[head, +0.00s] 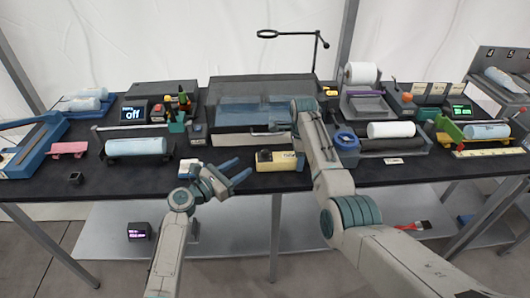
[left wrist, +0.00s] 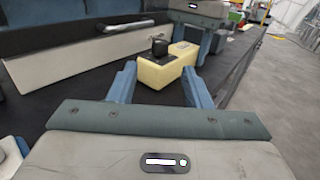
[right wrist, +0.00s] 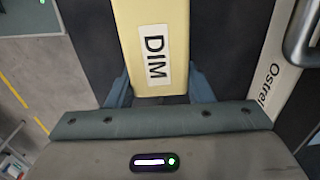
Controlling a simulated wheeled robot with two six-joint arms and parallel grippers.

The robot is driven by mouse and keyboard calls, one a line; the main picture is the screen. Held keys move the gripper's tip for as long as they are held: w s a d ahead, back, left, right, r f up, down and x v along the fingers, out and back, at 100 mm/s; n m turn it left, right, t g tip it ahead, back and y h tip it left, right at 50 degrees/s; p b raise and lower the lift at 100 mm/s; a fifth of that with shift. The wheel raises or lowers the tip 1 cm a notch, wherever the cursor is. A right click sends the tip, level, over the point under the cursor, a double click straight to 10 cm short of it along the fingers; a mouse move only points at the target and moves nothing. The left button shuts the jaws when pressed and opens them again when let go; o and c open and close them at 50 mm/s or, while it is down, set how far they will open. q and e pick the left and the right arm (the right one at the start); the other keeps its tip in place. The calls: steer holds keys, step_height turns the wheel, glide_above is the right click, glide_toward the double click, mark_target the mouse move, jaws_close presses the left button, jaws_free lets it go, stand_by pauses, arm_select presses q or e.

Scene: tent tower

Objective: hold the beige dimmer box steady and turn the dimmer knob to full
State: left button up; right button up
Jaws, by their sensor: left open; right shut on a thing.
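The beige dimmer box (head: 282,165) lies near the table's front edge, with a black knob (head: 264,155) on its left end. The left wrist view shows the box (left wrist: 160,76) and knob (left wrist: 159,47) ahead of my left fingers. My left gripper (head: 243,174) is open and empty, left of the box and apart from it. My right gripper (right wrist: 160,88) is shut on the box's right end, one finger on each side, by the white DIM label (right wrist: 153,60). In the head view my right arm hides most of that gripper.
A large grey unit (head: 225,142) stands right behind the box. A blue-and-white item (head: 187,168) lies left of my left gripper. A white roll (head: 390,130) sits on a dark unit to the right. The table front between is mostly clear.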

mark_target(262, 154)
arm_select(q)
steer(key=x, duration=1.1)
steer(key=shift+w+d, duration=0.1)
steer(key=c, duration=0.9)
